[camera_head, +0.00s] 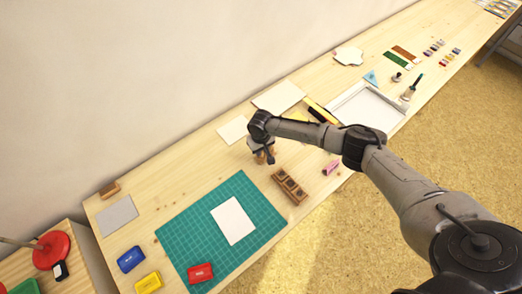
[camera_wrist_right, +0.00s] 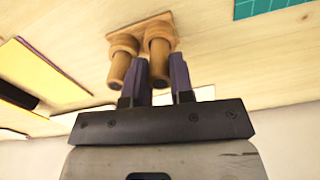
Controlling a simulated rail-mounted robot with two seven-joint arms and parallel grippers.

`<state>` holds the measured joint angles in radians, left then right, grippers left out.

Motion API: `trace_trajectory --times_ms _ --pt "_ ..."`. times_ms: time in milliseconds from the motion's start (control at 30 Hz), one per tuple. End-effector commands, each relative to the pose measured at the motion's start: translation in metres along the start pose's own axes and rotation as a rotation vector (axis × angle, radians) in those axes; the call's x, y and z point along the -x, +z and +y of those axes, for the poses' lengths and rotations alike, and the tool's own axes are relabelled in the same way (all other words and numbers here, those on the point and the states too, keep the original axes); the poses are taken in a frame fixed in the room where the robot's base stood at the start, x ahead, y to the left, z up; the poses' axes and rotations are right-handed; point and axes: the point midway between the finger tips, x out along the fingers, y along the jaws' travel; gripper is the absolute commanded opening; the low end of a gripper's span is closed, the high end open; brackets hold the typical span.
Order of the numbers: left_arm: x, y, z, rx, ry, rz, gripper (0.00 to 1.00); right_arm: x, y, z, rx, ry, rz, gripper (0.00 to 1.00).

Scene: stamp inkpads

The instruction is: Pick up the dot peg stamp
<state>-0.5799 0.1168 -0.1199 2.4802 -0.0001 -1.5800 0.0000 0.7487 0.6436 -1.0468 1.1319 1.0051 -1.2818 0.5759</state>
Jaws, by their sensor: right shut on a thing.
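Two wooden peg stamps stand side by side on a small wooden stand (camera_wrist_right: 163,24) in the right wrist view, a left peg (camera_wrist_right: 119,70) and a right peg (camera_wrist_right: 158,62). I cannot tell from their looks which is the dot peg stamp. My right gripper (camera_wrist_right: 165,82) has its fingers on either side of the right peg's handle and is shut on it. The peg's far end is at the stand. In the head view my right gripper (camera_head: 263,152) hangs over the stand and largely hides the pegs. My left gripper is not in view.
A green cutting mat (camera_head: 180,236) with a white card (camera_head: 233,221) lies at the front left. Blue (camera_head: 131,259), yellow (camera_head: 148,282) and red (camera_head: 200,273) inkpads lie by its near end. A wooden block holder (camera_head: 290,186) stands just right of the gripper.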

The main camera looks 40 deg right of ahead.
Motion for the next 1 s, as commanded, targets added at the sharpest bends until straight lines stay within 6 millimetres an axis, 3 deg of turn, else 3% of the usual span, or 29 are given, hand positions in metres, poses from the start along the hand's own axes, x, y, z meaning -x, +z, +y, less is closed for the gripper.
trace_trajectory --times_ms 200,600,1000 --pt "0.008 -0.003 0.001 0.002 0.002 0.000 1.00 0.034 -0.001 0.001 0.000 -0.001 0.002 0.00" --pt "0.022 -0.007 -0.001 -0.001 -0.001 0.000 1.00 0.076 0.052 0.054 0.001 0.004 -0.001 0.00" --pt "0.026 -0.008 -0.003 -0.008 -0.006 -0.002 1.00 0.099 0.079 0.082 -0.001 0.001 0.000 0.00"
